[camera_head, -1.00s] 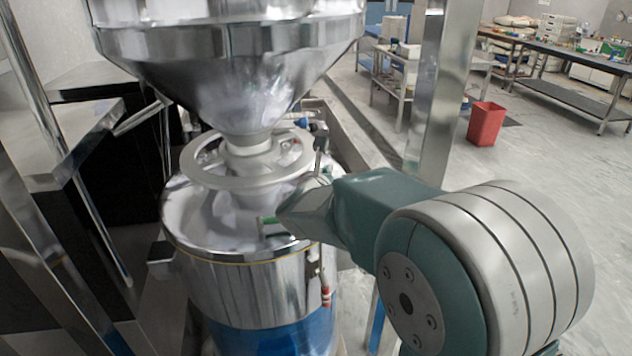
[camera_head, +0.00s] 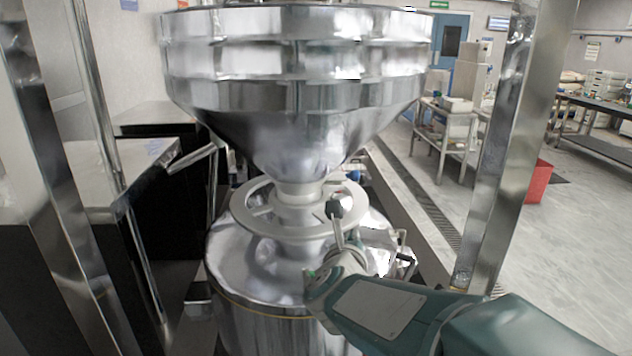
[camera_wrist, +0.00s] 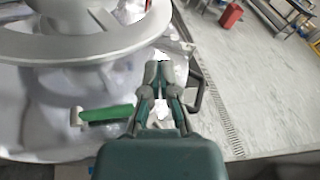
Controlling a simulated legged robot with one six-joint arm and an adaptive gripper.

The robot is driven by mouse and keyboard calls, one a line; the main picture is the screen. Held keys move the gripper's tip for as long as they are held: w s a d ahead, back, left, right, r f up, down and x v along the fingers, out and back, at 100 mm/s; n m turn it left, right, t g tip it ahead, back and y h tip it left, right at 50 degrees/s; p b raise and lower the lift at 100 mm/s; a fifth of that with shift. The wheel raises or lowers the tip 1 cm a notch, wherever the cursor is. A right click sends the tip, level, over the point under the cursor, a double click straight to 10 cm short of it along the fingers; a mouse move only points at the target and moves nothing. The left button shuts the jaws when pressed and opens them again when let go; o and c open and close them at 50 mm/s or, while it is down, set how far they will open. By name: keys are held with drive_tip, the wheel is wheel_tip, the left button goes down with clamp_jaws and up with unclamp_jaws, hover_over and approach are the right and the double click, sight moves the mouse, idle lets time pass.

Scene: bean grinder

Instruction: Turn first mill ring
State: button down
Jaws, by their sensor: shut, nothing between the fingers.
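The mill ring (camera_head: 250,222) is a pale grey spoked wheel around the neck below the steel hopper. In the wrist view the ring (camera_wrist: 95,48) fills the upper left. My gripper (camera_head: 335,208) is shut and empty. Its dark fingertips overlap the front right part of the ring in the head view. In the wrist view my gripper (camera_wrist: 160,72) lies just below and right of the ring's rim, with a gap in the picture. I cannot tell contact. A green handle (camera_wrist: 108,114) lies left of the fingers on the steel lid.
The steel hopper (camera_head: 290,95) stands above the ring. The steel drum (camera_head: 265,325) is below it. A metal post (camera_head: 500,150) rises to the right. Open floor and a red bin (camera_head: 538,180) lie farther right.

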drive_tip(key=s+d+f+n+g+y, duration=0.2)
drive_tip(key=s+n+g, duration=0.3)
drive_tip(key=s+n, duration=0.7)
drive_tip(key=s+d+f+n+g+y, duration=0.2)
drive_tip(key=s+n, duration=1.1)
drive_tip(key=n, duration=1)
wheel_tip(320, 180, down, 2)
drive_tip(key=d+g, duration=0.1)
drive_tip(key=g, duration=0.1)
drive_tip(key=shift+s+d+f+n+g+y, duration=0.2)
drive_tip(key=shift+s+n+g+y, duration=0.1)
drive_tip(key=shift+g, duration=0.1)
drive_tip(key=shift+a, duration=0.15)
